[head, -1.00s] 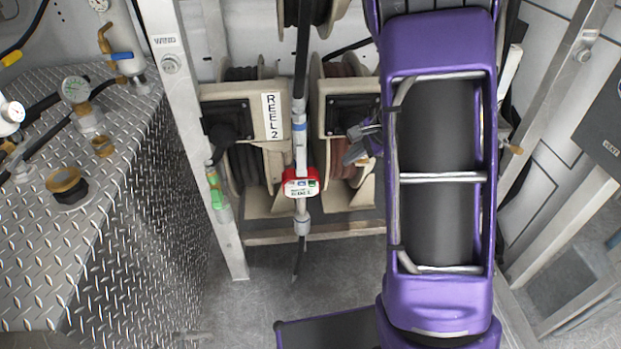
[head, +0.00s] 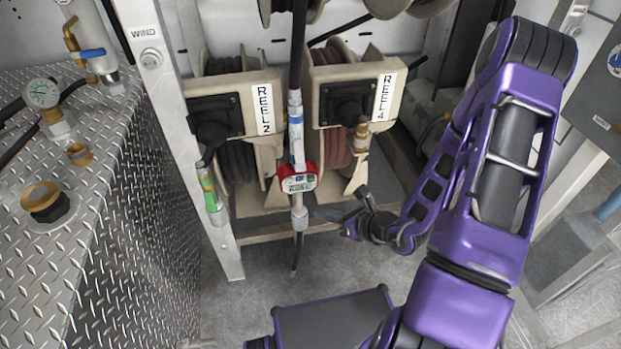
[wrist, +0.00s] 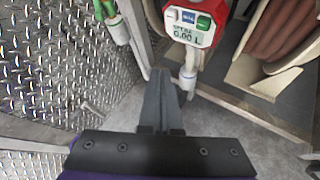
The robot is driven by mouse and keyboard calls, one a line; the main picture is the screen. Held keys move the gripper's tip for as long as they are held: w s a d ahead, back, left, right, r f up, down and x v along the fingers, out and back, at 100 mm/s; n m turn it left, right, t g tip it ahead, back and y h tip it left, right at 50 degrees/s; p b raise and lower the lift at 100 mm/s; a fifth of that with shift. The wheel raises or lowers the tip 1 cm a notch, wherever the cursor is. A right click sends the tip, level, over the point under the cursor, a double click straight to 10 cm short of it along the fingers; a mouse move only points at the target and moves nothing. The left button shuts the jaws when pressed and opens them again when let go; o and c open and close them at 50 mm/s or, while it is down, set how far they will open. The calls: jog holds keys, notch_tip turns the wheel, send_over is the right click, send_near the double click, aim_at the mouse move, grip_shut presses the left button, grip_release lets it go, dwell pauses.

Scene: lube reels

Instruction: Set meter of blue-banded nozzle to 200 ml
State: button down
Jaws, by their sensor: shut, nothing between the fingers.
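The blue-banded nozzle (head: 296,135) hangs upright in front of the reels, with a blue band near its top. Its red meter (head: 298,179) has a pale display and faces the camera. In the wrist view the meter (wrist: 196,22) is at the top, with a grey, a blue and a green button above a display that seems to read 0.00; the fine text is hard to read. My gripper (head: 322,213) is shut and empty, just right of and below the meter. In the wrist view the closed fingertips (wrist: 160,73) lie below and left of the meter, apart from its buttons.
A green-banded nozzle (head: 209,193) hangs at the left post (head: 180,130). Reel 2 (head: 228,105) and Reel 4 (head: 350,100) stand behind. A diamond-plate tank (head: 110,240) with valves fills the left. The floor below the nozzle is open.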

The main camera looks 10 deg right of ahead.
send_near(308, 181)
jog(key=shift+w+a+f, duration=0.7)
jog(key=shift+a+f, duration=0.15)
jog(key=shift+a, duration=0.1)
jog(key=shift+w+a+f, duration=0.7)
jog(key=shift+a+f, duration=0.15)
jog(key=shift+a, duration=0.1)
jog(key=shift+w, duration=0.1)
dwell(0.9)
jog(key=shift+w, duration=0.3)
jog(key=shift+w, duration=0.75)
dwell(0.8)
jog(key=shift+s, duration=1.2)
jog(key=shift+w, duration=0.1)
